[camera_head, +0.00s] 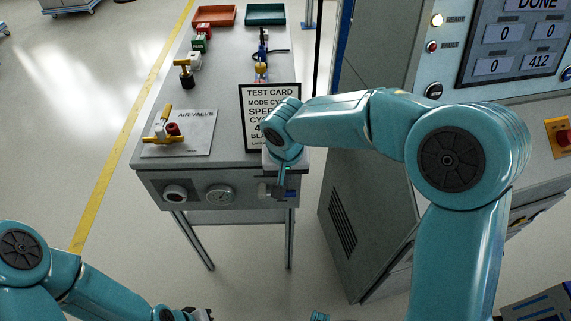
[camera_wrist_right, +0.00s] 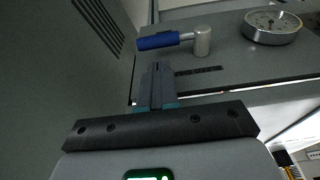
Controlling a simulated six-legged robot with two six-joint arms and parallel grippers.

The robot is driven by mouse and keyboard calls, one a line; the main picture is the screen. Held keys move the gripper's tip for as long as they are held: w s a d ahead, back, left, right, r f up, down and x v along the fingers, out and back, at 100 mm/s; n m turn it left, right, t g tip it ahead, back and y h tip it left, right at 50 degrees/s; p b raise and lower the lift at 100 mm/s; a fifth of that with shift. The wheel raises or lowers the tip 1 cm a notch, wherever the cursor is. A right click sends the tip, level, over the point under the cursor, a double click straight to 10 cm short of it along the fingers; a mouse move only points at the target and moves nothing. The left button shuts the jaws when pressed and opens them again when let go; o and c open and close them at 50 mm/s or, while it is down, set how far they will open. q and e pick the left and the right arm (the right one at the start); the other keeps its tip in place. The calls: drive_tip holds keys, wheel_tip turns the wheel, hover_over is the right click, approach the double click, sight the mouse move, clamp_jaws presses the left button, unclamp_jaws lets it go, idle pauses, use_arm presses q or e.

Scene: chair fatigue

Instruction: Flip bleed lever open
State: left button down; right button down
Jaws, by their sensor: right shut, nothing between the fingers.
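The bleed lever shows in the right wrist view as a blue handle (camera_wrist_right: 157,41) on a silver post (camera_wrist_right: 202,41), on the grey front panel of the test bench. The handle points left from the post, toward the cabinet side. My right gripper (camera_wrist_right: 157,70) is shut and empty, its fingertips close to the blue handle; I cannot tell whether they touch. In the head view my right gripper (camera_head: 281,183) is at the bench front and partly hides the lever (camera_head: 265,190). My left gripper (camera_head: 198,315) is at the bottom edge, mostly cut off.
A round gauge (camera_head: 220,194) and a dark-faced knob (camera_head: 175,193) sit on the same panel. The air valve plate (camera_head: 205,133) and test card (camera_head: 268,93) are on the bench (camera_head: 225,60). A grey cabinet (camera_head: 360,200) stands close on the right.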

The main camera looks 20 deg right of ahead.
sight(288, 192)
drive_tip(key=shift+s+f, duration=0.15)
drive_tip(key=shift+f, duration=0.55)
drive_tip(key=shift+s+f, duration=0.15)
drive_tip(key=shift+f, duration=0.55)
drive_tip(key=shift+d+f+b, duration=0.2)
drive_tip(key=shift+f+b, duration=0.3)
drive_tip(key=shift+b, duration=0.6)
drive_tip(key=shift+r, duration=0.15)
drive_tip(key=shift+d+r+p, duration=0.1)
drive_tip(key=shift+r+p, duration=0.3)
drive_tip(key=shift+p, duration=0.05)
drive_tip(key=r, duration=0.1)
drive_tip(key=r+p, duration=0.2)
drive_tip(key=shift+w+d, duration=0.25)
drive_tip(key=p+v, duration=0.1)
drive_tip(key=v, duration=0.9)
drive_tip(key=shift+d+p, duration=0.4)
drive_tip(key=shift+d, duration=0.05)
